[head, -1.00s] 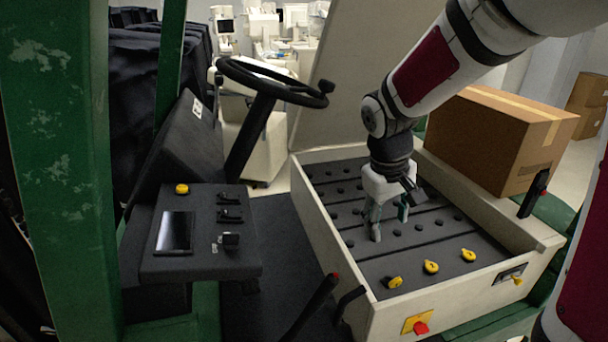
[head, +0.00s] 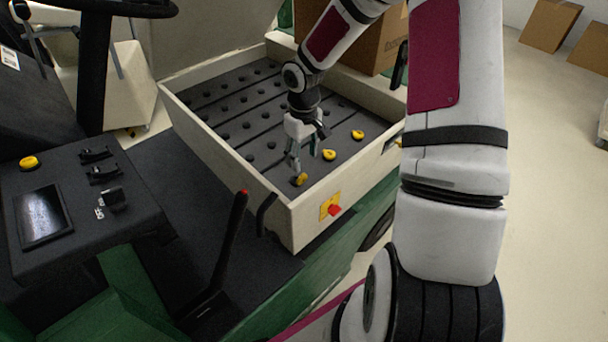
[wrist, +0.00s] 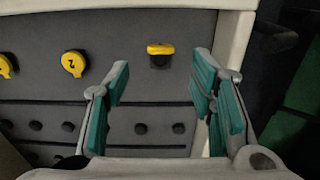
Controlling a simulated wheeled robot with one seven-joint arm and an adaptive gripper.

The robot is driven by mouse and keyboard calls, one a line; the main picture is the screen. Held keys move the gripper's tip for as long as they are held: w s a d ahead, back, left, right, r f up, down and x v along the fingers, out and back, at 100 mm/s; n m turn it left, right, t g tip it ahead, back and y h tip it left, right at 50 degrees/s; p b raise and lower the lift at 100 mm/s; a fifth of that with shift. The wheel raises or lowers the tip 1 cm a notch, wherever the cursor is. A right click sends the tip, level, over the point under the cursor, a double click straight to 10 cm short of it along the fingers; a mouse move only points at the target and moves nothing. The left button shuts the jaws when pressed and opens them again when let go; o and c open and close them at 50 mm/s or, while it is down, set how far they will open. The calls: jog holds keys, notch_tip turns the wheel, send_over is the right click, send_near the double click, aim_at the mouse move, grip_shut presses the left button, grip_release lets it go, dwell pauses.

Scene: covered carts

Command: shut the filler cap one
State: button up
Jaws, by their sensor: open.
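Filler cap one (head: 300,179) is the yellow cap nearest the front corner of the battery box. In the wrist view this cap (wrist: 160,48) looks tipped up on edge, with a dark patch under it, unlike the two flat caps. My gripper (head: 292,163) is open and empty, pointing down just behind and above the cap. In the wrist view the teal-padded fingers (wrist: 160,70) are spread wide, with the cap lying between their lines, beyond the tips. I see no contact with it.
A flat yellow cap marked 2 (head: 329,154) and another yellow cap (head: 358,134) sit along the same row. The box's pale rim (head: 285,205) runs close by the cap. A black lever with a red tip (head: 230,240) and a red knob (head: 334,210) stand outside the box.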

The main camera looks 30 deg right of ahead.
aim_at(303, 174)
notch_tip(303, 174, down, 8)
jog(key=shift+a+f, duration=0.1)
jog(key=shift+f, duration=0.15)
jog(key=c, duration=1.1)
